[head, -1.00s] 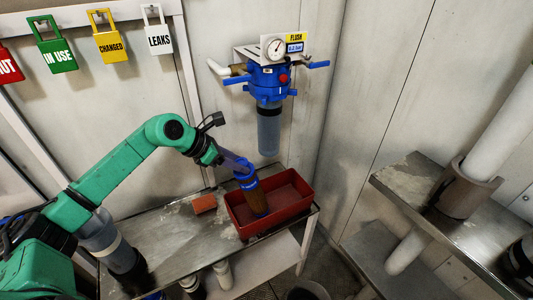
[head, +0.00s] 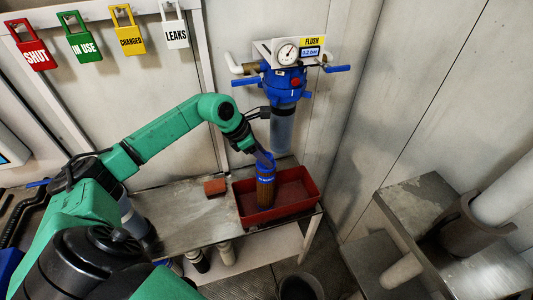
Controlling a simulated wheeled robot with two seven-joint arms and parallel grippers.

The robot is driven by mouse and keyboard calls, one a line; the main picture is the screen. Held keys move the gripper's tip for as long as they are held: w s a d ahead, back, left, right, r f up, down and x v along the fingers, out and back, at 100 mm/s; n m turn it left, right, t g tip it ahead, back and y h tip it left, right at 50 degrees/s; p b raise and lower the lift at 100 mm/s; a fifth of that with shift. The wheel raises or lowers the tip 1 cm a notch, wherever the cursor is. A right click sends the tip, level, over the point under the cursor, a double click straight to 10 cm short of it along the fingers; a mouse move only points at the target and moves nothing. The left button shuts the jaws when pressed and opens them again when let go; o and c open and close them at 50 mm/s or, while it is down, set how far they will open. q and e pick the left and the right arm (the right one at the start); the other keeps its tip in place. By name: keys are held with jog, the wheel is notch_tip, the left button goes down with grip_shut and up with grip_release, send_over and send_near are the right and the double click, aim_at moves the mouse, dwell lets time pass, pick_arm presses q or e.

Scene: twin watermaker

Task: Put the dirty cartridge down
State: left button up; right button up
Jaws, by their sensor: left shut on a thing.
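The dirty cartridge (head: 265,190) is brown with a blue top. It stands about upright inside the red tray (head: 294,209), toward the tray's left part. My left gripper (head: 265,161) is shut on the cartridge's blue top from above. Whether the cartridge's bottom touches the tray floor, I cannot tell. My right gripper is not in view.
The tray sits on a metal bench (head: 184,227) with an orange-red block (head: 215,187) to its left. A blue filter housing (head: 284,82) with a clear bowl hangs on the wall behind. A bucket (head: 301,287) stands below. The tray's right part is empty.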

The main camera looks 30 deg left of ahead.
pick_arm(q)
jog(key=shift+s+a, duration=0.1)
jog(key=o, duration=1.2)
jog(key=shift+w+d, duration=0.2)
jog(key=shift+d, duration=0.15)
jog(key=shift+o, duration=0.2)
jog(key=shift+a+r, duration=0.1)
jog(key=shift+r, duration=0.05)
jog(key=shift+s+a+r, duration=0.15)
jog(key=b+v, duration=0.3)
jog(key=v, duration=0.8)
jog(key=shift+r, duration=0.2)
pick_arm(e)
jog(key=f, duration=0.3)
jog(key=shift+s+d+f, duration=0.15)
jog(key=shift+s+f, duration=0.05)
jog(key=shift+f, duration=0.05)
